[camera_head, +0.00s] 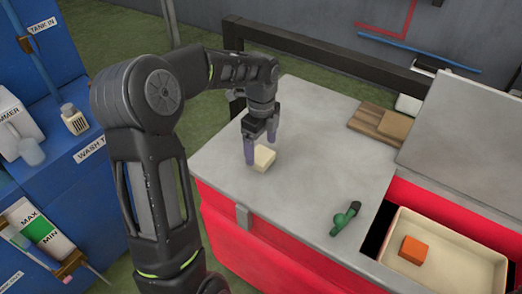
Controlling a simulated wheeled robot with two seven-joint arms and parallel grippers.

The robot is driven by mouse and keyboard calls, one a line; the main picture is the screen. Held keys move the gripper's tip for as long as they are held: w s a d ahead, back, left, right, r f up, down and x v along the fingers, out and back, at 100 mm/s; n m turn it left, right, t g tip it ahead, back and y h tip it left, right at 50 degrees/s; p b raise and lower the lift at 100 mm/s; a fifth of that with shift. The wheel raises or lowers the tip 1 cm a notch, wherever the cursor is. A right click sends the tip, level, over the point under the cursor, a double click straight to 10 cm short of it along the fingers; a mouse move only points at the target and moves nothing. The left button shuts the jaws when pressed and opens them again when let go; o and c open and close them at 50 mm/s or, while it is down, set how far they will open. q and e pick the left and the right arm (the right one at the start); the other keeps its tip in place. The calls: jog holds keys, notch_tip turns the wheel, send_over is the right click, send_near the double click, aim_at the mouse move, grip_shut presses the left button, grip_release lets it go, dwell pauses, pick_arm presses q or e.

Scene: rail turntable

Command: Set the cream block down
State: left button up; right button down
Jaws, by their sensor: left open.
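A cream block (264,159) rests on the grey top of the red cabinet (315,118), near its left edge. My left gripper (261,152) points down at the block, with its purple fingers open. One finger is at the block's left side and the other is behind it; whether they touch it I cannot tell. The block's rear left part is hidden by the gripper. My right gripper is not in view.
A green tool (345,218) lies on the worktop to the right. A cream tray (449,264) holding an orange block (413,250) sits in the opening at lower right. Brown boards (381,122) lie at the back. A black rail (330,57) runs behind the worktop.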

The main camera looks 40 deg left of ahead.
aim_at(261, 155)
pick_arm(q)
notch_tip(261, 155, up, 10)
dwell(0.3)
jog(key=shift+f, duration=0.2)
dwell(0.4)
